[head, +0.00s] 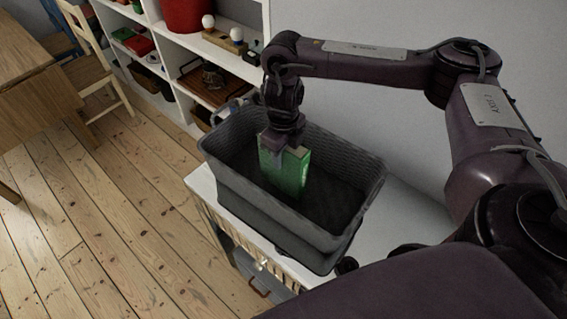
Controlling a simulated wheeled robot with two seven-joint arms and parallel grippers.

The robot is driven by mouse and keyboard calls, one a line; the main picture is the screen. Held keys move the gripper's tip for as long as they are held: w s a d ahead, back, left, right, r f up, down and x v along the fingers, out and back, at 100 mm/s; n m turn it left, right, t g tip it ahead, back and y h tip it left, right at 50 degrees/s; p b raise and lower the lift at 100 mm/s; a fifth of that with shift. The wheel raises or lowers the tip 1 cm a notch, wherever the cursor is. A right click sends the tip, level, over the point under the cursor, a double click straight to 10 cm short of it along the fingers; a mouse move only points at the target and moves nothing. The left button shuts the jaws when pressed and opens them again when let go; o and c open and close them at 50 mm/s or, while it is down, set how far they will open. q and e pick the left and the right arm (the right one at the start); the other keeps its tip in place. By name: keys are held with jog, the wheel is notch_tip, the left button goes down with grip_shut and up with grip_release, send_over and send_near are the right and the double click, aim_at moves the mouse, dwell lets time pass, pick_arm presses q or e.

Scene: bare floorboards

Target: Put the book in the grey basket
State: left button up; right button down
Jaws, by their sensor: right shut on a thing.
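A grey basket (352,208) with tall woven walls stands on a white cabinet. My right gripper (284,148) points down into the basket from above and is shut on a green book (292,172). The book is held upright, with its lower part inside the basket below the rim level. Whether its lower edge touches the basket floor I cannot tell. My left gripper is not in view.
The white cabinet top (405,212) has free room right of the basket. White shelves (180,55) with several toys and boxes stand behind. A wooden chair (92,62) and table (35,90) are at the left. Bare floorboards (110,230) lie in front.

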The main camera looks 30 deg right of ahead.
notch_tip(320, 180, down, 3)
jog(key=shift+b, duration=0.45)
jog(key=shift+f, duration=0.25)
jog(key=shift+f, duration=0.2)
jog(key=c, duration=0.9)
grip_release()
jog(key=shift+r, duration=0.45)
notch_tip(320, 180, up, 12)
jog(key=shift+f+p, duration=0.25)
jog(key=shift+p, duration=0.95)
